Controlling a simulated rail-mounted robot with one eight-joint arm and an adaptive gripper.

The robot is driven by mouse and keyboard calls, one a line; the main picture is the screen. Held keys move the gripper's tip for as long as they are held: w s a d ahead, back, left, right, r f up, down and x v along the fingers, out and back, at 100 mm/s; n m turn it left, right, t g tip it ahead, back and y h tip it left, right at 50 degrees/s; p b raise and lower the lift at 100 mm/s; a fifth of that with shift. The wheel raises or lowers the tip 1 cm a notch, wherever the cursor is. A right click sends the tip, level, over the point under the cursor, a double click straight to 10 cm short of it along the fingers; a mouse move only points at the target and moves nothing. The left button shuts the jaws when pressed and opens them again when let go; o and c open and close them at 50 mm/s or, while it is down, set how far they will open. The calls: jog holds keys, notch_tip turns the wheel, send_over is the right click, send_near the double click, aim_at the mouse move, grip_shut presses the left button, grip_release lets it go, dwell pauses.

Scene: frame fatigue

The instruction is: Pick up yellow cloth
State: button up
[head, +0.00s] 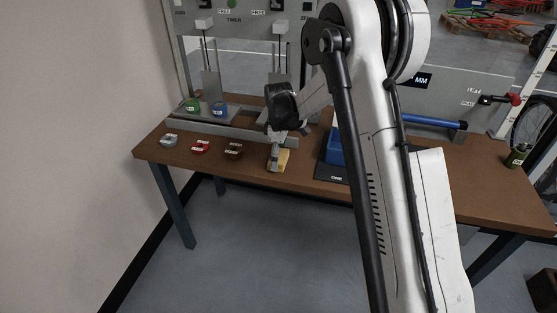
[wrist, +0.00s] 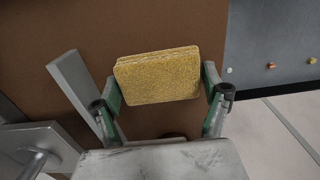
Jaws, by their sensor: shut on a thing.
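The yellow cloth (wrist: 158,77) is a folded, rough-textured pad between the two fingers of my gripper (wrist: 160,84) in the wrist view. The fingers are shut on its left and right ends. In the head view the yellow cloth (head: 283,160) shows at the front part of the brown table, under my gripper (head: 275,158). Whether the cloth touches the table top or is just above it cannot be told. My arm hides part of the table to the right.
On the brown table (head: 335,191), small grey, red and dark brown items (head: 201,147) lie left of the cloth. A blue box (head: 335,148) stands to its right. Behind are a grey rig with green and blue round pieces (head: 218,109) and a blue bar (head: 430,121).

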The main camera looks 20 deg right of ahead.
jog(key=shift+c, duration=0.5)
jog(key=shift+r, duration=0.55)
jog(key=r, duration=0.1)
jog(key=a+r, duration=0.1)
jog(key=r, duration=0.2)
jog(key=shift+s+a+p, duration=0.15)
jog(key=shift+s+p, duration=0.15)
jog(key=shift+s, duration=0.05)
jog(key=s+a+r, duration=0.5)
jog(key=a+r, duration=0.1)
jog(key=a, duration=0.2)
jog(key=shift+a+p, duration=0.35)
jog(key=shift+a, duration=0.05)
jog(key=shift+s, duration=0.1)
